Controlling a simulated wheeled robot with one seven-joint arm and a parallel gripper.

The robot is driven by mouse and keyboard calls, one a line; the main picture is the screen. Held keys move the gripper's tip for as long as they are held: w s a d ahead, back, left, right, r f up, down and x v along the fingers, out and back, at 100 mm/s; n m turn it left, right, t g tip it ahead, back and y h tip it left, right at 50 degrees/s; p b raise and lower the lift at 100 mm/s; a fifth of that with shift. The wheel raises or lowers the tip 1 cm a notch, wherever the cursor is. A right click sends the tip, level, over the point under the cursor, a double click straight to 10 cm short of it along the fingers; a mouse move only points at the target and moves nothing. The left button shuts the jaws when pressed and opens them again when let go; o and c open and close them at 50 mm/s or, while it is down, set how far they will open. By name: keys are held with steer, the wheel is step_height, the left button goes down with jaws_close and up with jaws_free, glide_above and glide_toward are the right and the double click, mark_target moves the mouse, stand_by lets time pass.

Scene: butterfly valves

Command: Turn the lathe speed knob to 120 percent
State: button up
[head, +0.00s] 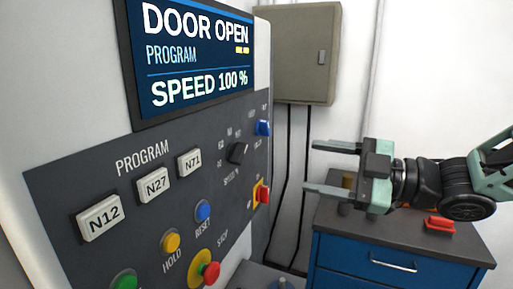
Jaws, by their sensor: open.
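The lathe's control panel (140,190) fills the left and middle of the head view. The speed knob (238,153) is a small black knob on the panel's right part, with tiny markings around it that are too small to read. The screen (195,50) above reads DOOR OPEN, PROGRAM and SPEED 100 %. My gripper (308,167) is to the right of the panel, with its two fingers spread and pointing left toward it. It is empty and apart from the knob.
A blue selector (263,128) and a red-yellow switch (262,194) flank the knob. Buttons N12 (98,217), N27 (153,185), N71 (190,163) and a red stop button (211,272) are on the panel. A blue cabinet (385,262) stands below my arm; a grey box (303,55) hangs behind.

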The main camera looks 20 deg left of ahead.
mark_target(243, 153)
steer(key=a+p, duration=0.1)
steer(key=a, duration=0.3)
steer(key=a+p, duration=0.2)
steer(key=a, duration=0.3)
steer(key=w+a+p, duration=0.1)
steer(key=a, duration=0.4)
steer(key=shift+a, duration=0.1)
steer(key=c, duration=1)
